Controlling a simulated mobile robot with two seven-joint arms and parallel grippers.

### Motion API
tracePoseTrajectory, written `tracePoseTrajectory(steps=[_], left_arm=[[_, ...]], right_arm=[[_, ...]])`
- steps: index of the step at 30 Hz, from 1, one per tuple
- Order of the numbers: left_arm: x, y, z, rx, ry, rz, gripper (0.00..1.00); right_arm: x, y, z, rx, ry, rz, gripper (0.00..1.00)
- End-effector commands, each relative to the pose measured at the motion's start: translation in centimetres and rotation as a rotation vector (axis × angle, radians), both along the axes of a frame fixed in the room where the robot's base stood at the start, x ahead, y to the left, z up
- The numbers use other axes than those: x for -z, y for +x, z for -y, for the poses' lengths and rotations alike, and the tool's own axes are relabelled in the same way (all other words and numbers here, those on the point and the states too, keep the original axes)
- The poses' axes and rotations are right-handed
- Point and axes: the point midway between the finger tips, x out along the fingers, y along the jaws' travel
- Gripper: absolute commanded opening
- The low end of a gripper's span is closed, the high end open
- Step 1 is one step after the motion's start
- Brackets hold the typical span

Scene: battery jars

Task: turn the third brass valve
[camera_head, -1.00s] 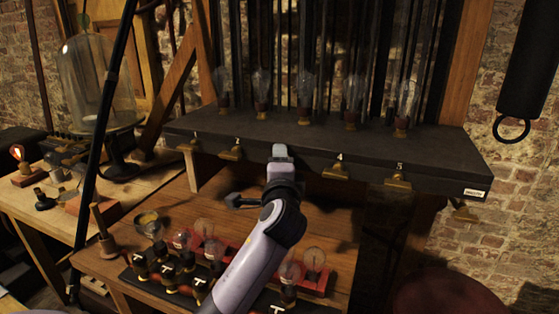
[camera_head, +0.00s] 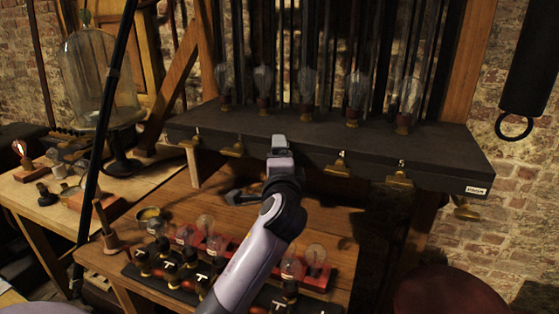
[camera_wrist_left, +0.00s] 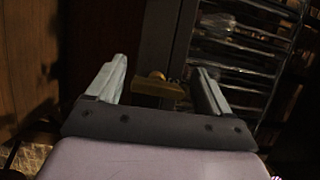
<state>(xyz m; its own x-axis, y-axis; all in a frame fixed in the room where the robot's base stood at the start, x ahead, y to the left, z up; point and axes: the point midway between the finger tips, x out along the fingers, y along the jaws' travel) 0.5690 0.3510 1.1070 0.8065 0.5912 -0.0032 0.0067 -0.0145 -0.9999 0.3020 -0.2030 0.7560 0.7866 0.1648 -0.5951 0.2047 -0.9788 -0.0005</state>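Brass valves hang along the front edge of a dark shelf (camera_head: 300,138): valve 1 (camera_head: 191,142), a second valve (camera_head: 233,150), valve 4 (camera_head: 337,170) and valve 5 (camera_head: 399,180). My left gripper (camera_head: 280,148) is at the shelf's front edge between the second valve and valve 4, covering the third position. In the left wrist view, the brass valve (camera_wrist_left: 158,88) lies between the two open fingers of my left gripper (camera_wrist_left: 161,84), with a gap on each side. My right gripper is not in view.
Glass bulbs (camera_head: 356,92) stand on the shelf. Below it, a wooden bench (camera_head: 180,205) holds several bulbs and black T-handled parts. A glass bell jar (camera_head: 98,80) stands left. A black cylinder with a ring (camera_head: 514,126) hangs right. A red round seat (camera_head: 450,292) is lower right.

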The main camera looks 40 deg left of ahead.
Motion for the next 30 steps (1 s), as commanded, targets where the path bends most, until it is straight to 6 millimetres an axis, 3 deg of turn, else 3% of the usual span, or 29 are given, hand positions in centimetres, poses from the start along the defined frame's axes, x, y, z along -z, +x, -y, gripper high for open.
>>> tracePoseTrajectory(steps=[5, 18, 30], left_arm=[[0.2, -0.6, 0.6, 0.004, -0.001, -0.001, 0.81], [0.1, -5.3, 3.8, 0.0, -0.001, 0.0, 0.81], [0.0, -5.8, 4.1, -0.002, 0.0, 0.0, 0.81]], right_arm=[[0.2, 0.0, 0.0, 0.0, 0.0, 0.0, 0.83], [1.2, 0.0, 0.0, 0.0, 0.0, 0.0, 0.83], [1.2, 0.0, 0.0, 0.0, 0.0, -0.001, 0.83]])
